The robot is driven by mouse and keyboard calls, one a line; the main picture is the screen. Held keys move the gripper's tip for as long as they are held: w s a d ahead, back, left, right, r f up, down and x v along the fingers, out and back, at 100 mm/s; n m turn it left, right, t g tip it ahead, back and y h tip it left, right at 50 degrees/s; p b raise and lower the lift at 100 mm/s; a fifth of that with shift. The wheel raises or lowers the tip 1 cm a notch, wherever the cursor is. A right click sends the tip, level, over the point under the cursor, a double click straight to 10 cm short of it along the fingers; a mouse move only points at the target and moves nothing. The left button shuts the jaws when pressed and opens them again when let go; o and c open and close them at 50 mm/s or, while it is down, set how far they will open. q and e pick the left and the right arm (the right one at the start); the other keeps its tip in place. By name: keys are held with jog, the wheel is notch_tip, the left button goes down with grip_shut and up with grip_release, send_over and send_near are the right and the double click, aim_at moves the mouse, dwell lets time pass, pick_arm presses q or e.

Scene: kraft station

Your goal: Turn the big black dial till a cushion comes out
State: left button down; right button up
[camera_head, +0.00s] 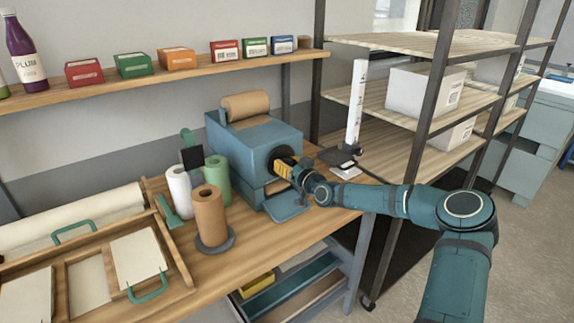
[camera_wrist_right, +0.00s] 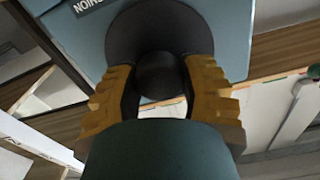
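The blue cushion machine (camera_head: 232,140) stands on the wooden bench with a kraft paper roll (camera_head: 246,105) on top. Its big black dial (camera_head: 284,157) is on the front, partly hidden by my right gripper (camera_head: 284,168). In the right wrist view the dial's dark disc (camera_wrist_right: 160,30) and its round knob (camera_wrist_right: 160,73) are close in front. The yellow fingers of my right gripper (camera_wrist_right: 160,85) lie on both sides of the knob, their dark pads against it. No paper cushion shows at the machine or on the blue tray (camera_head: 289,211) below it. My left gripper is out of view.
Brown (camera_head: 210,217), white (camera_head: 180,193) and green (camera_head: 217,178) rolls stand left of the machine. A white scale post (camera_head: 356,105) stands right of it, near a shelf rack with white boxes (camera_head: 419,92). Small cartons line the shelf above. A wooden tray (camera_head: 177,265) is at front left.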

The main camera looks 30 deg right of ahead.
jog(key=shift+c, duration=0.6)
